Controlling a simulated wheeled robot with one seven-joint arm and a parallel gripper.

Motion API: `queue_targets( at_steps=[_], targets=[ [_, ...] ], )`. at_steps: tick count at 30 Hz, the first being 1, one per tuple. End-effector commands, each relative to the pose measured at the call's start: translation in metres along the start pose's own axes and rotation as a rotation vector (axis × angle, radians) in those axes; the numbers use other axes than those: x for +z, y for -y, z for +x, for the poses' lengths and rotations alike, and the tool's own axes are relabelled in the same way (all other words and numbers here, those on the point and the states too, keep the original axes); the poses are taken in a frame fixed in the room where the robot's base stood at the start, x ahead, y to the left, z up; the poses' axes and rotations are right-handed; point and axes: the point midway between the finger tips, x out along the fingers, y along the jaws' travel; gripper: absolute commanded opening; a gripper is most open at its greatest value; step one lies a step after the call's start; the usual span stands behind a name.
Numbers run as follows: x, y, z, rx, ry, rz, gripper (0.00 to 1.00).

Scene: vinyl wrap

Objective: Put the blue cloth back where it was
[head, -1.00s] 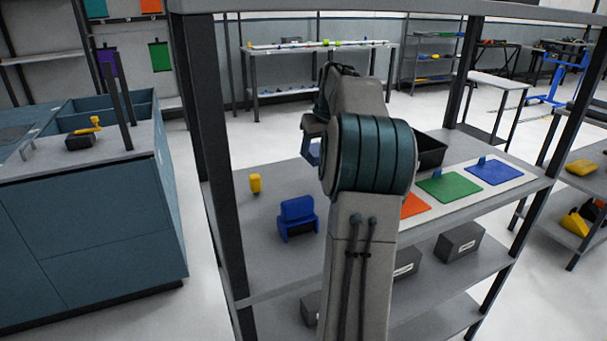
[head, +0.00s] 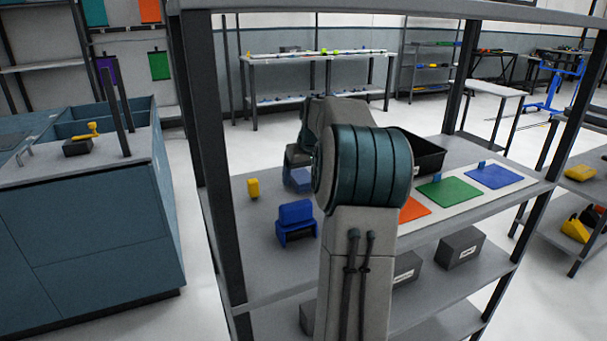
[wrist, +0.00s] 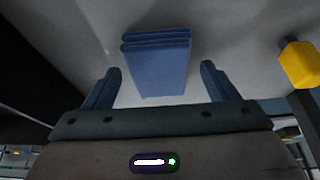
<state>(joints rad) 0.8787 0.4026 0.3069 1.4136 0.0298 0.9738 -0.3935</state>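A folded blue item (wrist: 155,65) that looks like the cloth shows in the wrist view. It has layered ridges at its upper edge and lies between and beyond the fingertips. My gripper (wrist: 162,80) has its blue fingers spread, with a visible gap on each side of this item. In the head view my gripper (head: 298,180) is low over the shelf, partly hidden by my arm. A bright blue stepped object (head: 297,215) stands on the shelf just in front of it. I cannot tell whether this is the item in the wrist view.
An orange sheet (head: 412,210), a green sheet (head: 449,190) and a blue sheet (head: 495,175) lie at right. A black bin (head: 428,152) stands behind. Shelf posts flank the space.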

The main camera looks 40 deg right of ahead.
Motion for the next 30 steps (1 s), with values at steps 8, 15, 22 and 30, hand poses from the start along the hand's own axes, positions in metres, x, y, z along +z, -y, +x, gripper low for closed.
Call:
queue_targets(
  at_steps=[8, 15, 22, 30],
  targets=[
    [-0.001, 0.000, -0.004, 0.001, -0.001, 0.000, 0.80],
    [-0.002, -0.001, -0.044, 0.004, -0.005, 0.001, 0.80],
    [-0.002, 0.000, -0.092, 0.002, -0.005, 0.001, 0.80],
    [-0.001, 0.000, -0.119, 0.001, -0.002, -0.001, 0.80]
  ],
)
